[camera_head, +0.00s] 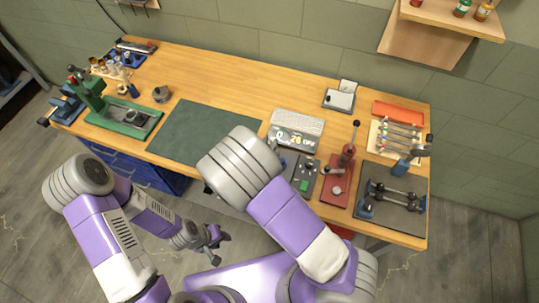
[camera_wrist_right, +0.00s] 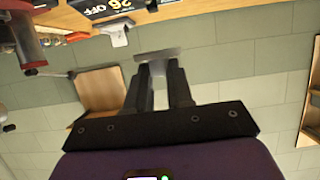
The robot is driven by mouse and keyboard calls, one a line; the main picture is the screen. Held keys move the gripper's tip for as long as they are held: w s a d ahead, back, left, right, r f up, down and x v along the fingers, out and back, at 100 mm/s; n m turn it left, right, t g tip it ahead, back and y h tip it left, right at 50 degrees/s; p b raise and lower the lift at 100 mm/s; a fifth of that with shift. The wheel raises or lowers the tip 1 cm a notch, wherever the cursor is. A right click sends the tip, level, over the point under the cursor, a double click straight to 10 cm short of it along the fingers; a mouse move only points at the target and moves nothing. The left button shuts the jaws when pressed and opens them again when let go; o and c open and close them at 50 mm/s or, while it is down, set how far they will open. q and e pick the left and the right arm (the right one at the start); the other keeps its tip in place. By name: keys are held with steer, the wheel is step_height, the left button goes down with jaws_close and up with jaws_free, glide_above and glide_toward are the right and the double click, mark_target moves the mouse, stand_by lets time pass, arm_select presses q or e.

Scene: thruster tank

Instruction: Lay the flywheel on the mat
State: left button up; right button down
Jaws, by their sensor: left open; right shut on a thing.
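The dark green mat (camera_head: 195,130) lies flat on the wooden bench, left of centre in the head view. Its front right part is hidden behind my right arm. My right gripper (camera_wrist_right: 158,70) is shut on a thin grey piece, seen nearly edge-on across the fingertips, which looks like the flywheel (camera_wrist_right: 158,53). In the head view my right gripper and the held piece are hidden behind my arm. My left gripper (camera_head: 217,247) is open and empty, low in front of the bench, away from the mat.
A green press (camera_head: 110,110) and a small grey round part (camera_head: 161,94) stand left of the mat. A sign box (camera_head: 297,125), a control box (camera_head: 305,178), a red lever device (camera_head: 340,180) and a dark dumbbell rack (camera_head: 393,200) fill the right side. The mat's visible part is clear.

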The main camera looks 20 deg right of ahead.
steer(key=shift+f, duration=3.05)
steer(key=shift+f+b, duration=0.3)
steer(key=shift+b, duration=0.2)
steer(key=c, duration=1)
jaws_free()
steer(key=shift+r, duration=0.1)
